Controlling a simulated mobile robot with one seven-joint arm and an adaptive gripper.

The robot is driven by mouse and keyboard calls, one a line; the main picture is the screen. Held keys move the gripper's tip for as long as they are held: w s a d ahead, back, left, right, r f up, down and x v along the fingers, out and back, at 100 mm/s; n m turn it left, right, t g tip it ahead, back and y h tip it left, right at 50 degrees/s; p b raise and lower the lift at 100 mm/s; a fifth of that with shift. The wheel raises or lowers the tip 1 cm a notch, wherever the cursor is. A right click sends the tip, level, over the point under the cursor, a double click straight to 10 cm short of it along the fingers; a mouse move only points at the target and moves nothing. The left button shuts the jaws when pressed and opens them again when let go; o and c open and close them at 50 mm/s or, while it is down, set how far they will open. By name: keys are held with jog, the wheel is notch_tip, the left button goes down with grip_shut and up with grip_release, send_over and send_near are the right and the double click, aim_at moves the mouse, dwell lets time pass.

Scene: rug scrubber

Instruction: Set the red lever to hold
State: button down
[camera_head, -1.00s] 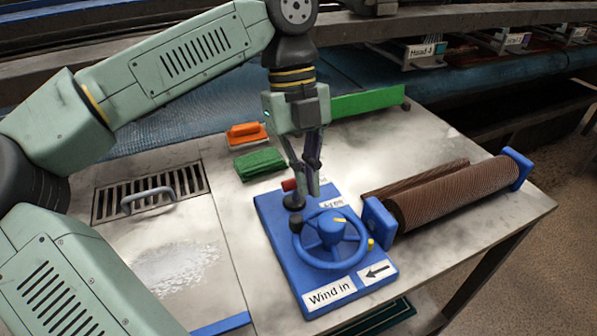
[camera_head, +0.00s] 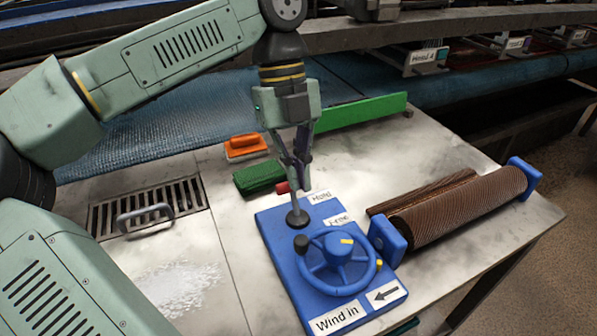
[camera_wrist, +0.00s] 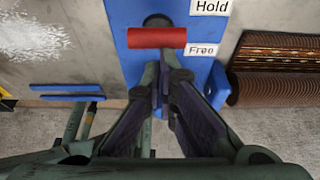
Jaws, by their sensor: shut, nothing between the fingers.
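The red lever's handle (camera_head: 284,187) stands above the blue panel (camera_head: 270,232) at its back left, on a stem rising from a dark round base. In the wrist view the red handle (camera_wrist: 157,38) lies crosswise, level between the "Hold" label (camera_wrist: 210,6) and the "Free" label (camera_wrist: 200,49), nearer Free. The head view shows the "Hold" label (camera_head: 320,197) behind the "Free" label (camera_head: 339,221). My gripper (camera_head: 304,186) is shut and empty, its fingertips right beside the handle. Whether they touch it I cannot tell.
A blue handwheel (camera_head: 337,260) with a black knob sits in front of the lever. A brown rug roll (camera_head: 460,207) lies to the right. A green pad (camera_head: 259,178), an orange-handled brush (camera_head: 245,146) and a green bar (camera_head: 360,111) lie behind.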

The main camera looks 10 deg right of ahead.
jog(key=shift+w+a+r, duration=0.15)
jog(key=shift+w, duration=0.4)
jog(key=shift+w+r, duration=0.2)
jog(key=shift+r, duration=0.05)
jog(key=s+v, duration=0.1)
jog(key=v, duration=0.5)
jog(key=shift+r, duration=0.35)
